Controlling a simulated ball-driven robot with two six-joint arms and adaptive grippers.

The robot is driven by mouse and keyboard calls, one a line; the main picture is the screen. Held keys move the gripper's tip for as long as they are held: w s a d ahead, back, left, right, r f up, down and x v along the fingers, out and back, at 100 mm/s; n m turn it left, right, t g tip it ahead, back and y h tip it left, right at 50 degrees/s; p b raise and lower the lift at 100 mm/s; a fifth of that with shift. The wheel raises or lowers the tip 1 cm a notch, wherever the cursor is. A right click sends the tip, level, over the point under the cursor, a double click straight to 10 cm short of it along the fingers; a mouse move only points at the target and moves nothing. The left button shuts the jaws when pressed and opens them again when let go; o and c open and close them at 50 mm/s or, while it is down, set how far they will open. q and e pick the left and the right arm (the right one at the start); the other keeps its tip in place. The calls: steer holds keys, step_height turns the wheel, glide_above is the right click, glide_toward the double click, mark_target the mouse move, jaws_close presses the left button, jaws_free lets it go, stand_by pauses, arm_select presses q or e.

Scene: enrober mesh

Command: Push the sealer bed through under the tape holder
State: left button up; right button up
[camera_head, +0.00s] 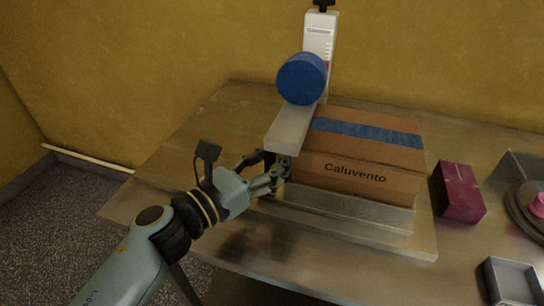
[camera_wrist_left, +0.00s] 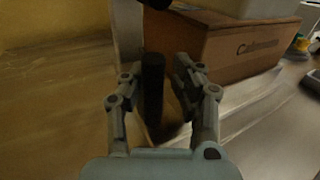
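The sealer bed (camera_head: 345,208), a grey metal slab, lies on a flat board and bears a brown carton (camera_head: 352,178) marked "Caluvento". A blue tape strip (camera_head: 365,131) runs across the carton's top. The tape holder (camera_head: 319,38), a white post with a blue roll (camera_head: 301,79), stands behind the carton's left end. My left gripper (camera_head: 277,178) is at the bed's left end. In the left wrist view its fingers (camera_wrist_left: 160,78) flank a dark upright bar (camera_wrist_left: 153,90); whether they press on it is unclear. My right gripper is out of view.
A magenta block (camera_head: 458,192) lies right of the carton. A grey open tray (camera_head: 512,279) and a round stand with a pink piece (camera_head: 538,204) are at the far right. The table's left part is clear. A yellow wall is behind.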

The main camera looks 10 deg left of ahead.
arm_select(q)
steer(key=shift+w, duration=0.15)
steer(key=shift+s+a, duration=0.2)
steer(key=shift+s, duration=0.05)
steer(key=v, duration=1)
steer(key=shift+s+a, duration=0.1)
steer(key=shift+s, duration=0.25)
steer(key=shift+s+a, duration=0.2)
steer(key=shift+s, duration=0.15)
